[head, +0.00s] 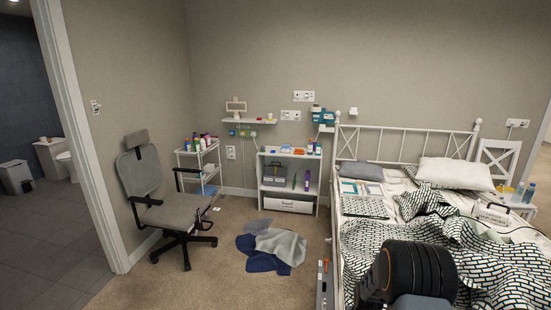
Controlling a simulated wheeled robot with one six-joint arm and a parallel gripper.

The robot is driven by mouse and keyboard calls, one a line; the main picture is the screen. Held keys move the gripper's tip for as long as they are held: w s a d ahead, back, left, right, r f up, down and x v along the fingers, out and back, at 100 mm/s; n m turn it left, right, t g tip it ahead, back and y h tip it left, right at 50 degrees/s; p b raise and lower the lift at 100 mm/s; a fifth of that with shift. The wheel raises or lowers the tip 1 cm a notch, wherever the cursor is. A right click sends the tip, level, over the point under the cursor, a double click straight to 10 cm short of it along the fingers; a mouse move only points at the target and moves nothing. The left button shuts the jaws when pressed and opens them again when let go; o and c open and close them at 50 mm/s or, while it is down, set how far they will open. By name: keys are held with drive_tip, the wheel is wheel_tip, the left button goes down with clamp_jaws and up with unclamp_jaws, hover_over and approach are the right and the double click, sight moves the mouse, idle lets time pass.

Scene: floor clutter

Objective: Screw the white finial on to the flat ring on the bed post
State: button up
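The white metal bed frame (407,143) stands at the right against the back wall. Its left head post (336,140) rises at the near side of the headboard, and its right head post (477,128) has a small rounded white top. The tops are too small to tell a flat ring on either post. A small white piece (353,112) shows just right of the left post top, against the wall; I cannot tell whether it is the finial. My gripper cannot be made out; a dark ribbed cylinder, probably part of my arm, covers the lower right of the bed.
An office chair (165,200) stands at the left. Blue and grey cloths (275,248) lie on the floor. A white cart (198,165) and a shelf unit (290,178) line the back wall. A long box (322,283) stands beside the bed. Carpet between chair and cloths is clear.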

drive_tip(key=c, duration=0.5)
drive_tip(key=shift+s+f+b, duration=0.15)
drive_tip(key=shift+f+b, duration=0.1)
drive_tip(key=shift+b, duration=0.05)
idle(0.5)
drive_tip(key=m+b, duration=0.1)
drive_tip(key=m, duration=0.2)
drive_tip(key=shift+f, duration=0.15)
drive_tip(key=shift+s+m, duration=0.1)
drive_tip(key=shift+m, duration=1.4)
drive_tip(key=shift+f+b, duration=0.1)
drive_tip(key=shift+b, duration=0.25)
drive_tip(key=shift+c, duration=0.6)
